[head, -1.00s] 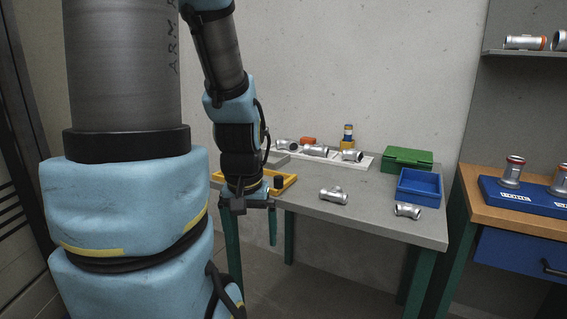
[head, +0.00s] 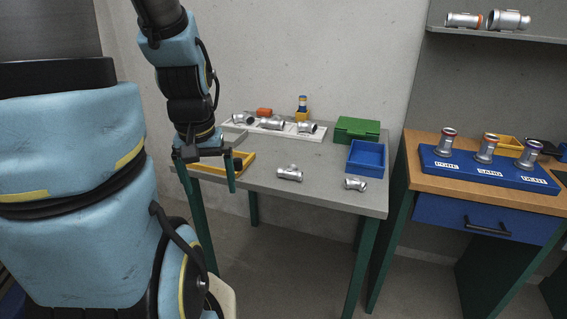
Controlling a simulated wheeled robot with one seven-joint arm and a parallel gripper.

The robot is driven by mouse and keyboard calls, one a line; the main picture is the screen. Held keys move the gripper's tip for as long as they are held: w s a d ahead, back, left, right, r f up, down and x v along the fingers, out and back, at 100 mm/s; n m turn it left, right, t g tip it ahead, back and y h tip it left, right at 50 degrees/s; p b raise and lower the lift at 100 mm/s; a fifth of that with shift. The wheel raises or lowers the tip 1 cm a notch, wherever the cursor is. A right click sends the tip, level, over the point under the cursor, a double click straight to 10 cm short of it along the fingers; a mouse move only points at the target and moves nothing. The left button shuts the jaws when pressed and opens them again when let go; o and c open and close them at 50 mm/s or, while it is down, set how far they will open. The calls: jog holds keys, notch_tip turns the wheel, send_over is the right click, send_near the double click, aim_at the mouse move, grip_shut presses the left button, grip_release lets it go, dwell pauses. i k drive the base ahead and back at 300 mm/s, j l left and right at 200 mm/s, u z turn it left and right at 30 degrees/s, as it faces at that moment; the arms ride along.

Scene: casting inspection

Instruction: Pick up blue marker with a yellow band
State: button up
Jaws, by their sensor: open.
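My gripper (head: 207,187) is open and empty, fingers pointing down, over the table's left front edge. It is in front of and to the left of the marker, well apart from it.
The grey table (head: 325,193) holds a yellow tray (head: 245,163), a white strip with several metal fittings, an orange block (head: 264,112), a green box (head: 357,129) and a blue bin (head: 366,158). Two loose fittings (head: 290,173) (head: 355,184) lie in front. A wooden bench (head: 440,184) stands right.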

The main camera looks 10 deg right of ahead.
aim_at(302, 99)
jog(key=l+u, duration=0.1)
jog(key=u, duration=0.3)
jog(key=l+u, duration=0.15)
jog(key=u, duration=0.2)
jog(key=l+u, duration=0.1)
jog(key=u, duration=0.3)
jog(key=l+u, duration=0.1)
jog(key=u, duration=0.25)
jog(key=k+l, duration=0.1)
jog(key=l, duration=0.3)
jog(key=k+l, duration=0.15)
jog(key=l, duration=0.25)
jog(key=k+l, duration=0.1)
jog(key=l, duration=0.3)
jog(key=u, duration=0.05)
